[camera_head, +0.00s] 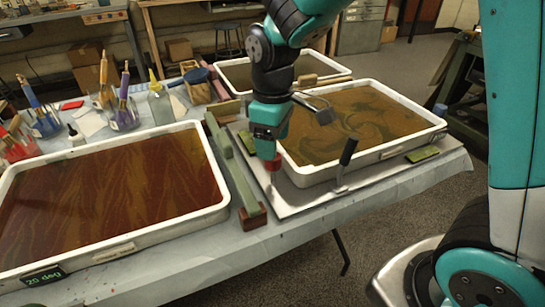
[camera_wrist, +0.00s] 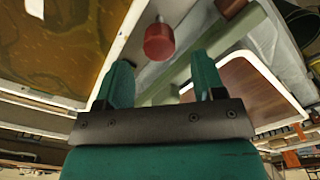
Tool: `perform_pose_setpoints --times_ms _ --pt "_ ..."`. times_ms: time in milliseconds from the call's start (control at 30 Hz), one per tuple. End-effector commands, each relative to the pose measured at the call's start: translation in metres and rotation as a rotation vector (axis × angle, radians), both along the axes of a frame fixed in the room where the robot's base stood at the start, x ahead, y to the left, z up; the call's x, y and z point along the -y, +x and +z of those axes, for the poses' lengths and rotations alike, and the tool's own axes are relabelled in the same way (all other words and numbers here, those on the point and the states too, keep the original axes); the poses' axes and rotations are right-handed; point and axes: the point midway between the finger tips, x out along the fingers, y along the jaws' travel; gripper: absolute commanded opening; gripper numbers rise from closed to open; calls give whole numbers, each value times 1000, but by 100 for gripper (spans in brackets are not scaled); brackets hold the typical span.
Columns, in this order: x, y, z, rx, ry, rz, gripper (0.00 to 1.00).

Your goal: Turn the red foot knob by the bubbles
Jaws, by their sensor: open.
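Any bubbles are too small to make out. My gripper (camera_head: 268,138) points down close above the knob. In the wrist view the red knob (camera_wrist: 159,40) shows just beyond and between the two spread teal fingers of my gripper (camera_wrist: 165,75). The fingers look apart from it, and the gripper is empty.
A black-handled lever (camera_head: 346,158) rises from the plate to the right of the knob. A green rail (camera_head: 235,175) runs along the left, beside a tray of red-brown liquid (camera_head: 110,245). Bottles and brushes crowd the table's back left.

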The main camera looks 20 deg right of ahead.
Motion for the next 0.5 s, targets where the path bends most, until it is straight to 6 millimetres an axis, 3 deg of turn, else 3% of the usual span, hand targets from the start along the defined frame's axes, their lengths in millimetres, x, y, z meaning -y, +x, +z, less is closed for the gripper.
perform_pose_setpoints --times_ms 33,200,500 --pt "1 -1 -12 -4 -1 -1 63" --pt "1 0 -31 -2 -1 -2 63" --pt "2 0 -38 -1 0 -3 63"
